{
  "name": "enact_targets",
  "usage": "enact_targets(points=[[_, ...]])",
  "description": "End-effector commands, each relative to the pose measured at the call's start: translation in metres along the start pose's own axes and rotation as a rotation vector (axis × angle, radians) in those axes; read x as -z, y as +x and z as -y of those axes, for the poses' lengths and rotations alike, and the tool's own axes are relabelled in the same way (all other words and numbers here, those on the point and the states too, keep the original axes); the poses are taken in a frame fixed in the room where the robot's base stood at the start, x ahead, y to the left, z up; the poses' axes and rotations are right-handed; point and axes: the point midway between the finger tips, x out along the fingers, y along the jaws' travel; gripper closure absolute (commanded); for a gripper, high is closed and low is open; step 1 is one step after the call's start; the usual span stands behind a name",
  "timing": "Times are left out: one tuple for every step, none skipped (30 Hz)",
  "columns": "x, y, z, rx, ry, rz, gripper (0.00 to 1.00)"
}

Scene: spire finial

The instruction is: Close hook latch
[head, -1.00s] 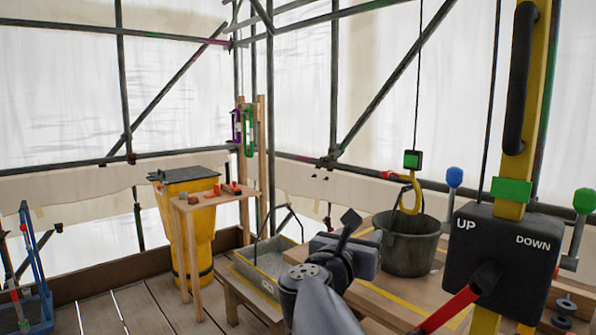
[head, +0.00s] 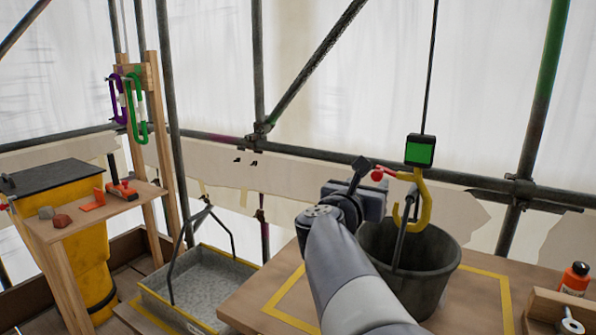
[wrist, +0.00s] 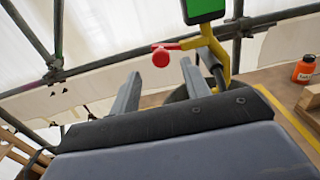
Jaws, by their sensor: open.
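A yellow hook (head: 420,195) hangs below a black block with a green face (head: 420,150). It also shows in the wrist view (wrist: 222,58). A latch with a red knob (head: 378,174) sticks out to the left from the top of the hook, leaving the hook's mouth open on that side. The bucket's dark handle (head: 402,222) passes up into the hook. My gripper (wrist: 160,68) is open and empty; in the wrist view the red knob (wrist: 161,57) appears between and just beyond its fingertips. Whether they touch it I cannot tell.
The black bucket (head: 430,290) stands on a wooden platform with yellow tape lines (head: 275,300). An orange bottle (head: 574,280) is at the right. A grey tray (head: 190,285) and a small wooden shelf (head: 85,222) are at the left. Scaffold poles cross behind.

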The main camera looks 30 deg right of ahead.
Motion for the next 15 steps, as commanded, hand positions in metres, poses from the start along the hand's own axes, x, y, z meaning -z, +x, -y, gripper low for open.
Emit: enact_targets(points=[[0.002,0.012,0.001,0.004,-0.003,-0.002,0.55],[0.001,0.018,0.002,0.005,-0.003,-0.002,0.55],[0.002,0.025,0.001,0.003,-0.002,-0.002,0.55],[0.001,0.03,0.001,0.004,-0.001,-0.002,0.55],[0.001,0.035,0.001,0.004,-0.002,-0.002,0.55],[0.001,0.041,0.001,0.002,-0.003,-0.002,0.55],[0.001,0.045,0.001,0.003,-0.002,-0.001,0.55],[0.001,0.049,0.001,0.003,-0.002,-0.001,0.55],[0.001,0.054,0.0,0.001,-0.001,-0.002,0.55],[0.001,0.057,0.0,0.0,0.0,-0.001,0.55],[0.0,0.06,0.0,0.0,0.0,-0.001,0.55],[0.001,0.063,0.0,0.001,-0.001,-0.001,0.55],[0.001,0.065,0.0,0.001,-0.002,-0.001,0.55],[0.001,0.066,0.0,0.001,-0.002,-0.001,0.55],[0.0,0.068,0.0,0.001,-0.001,0.0,0.55]])
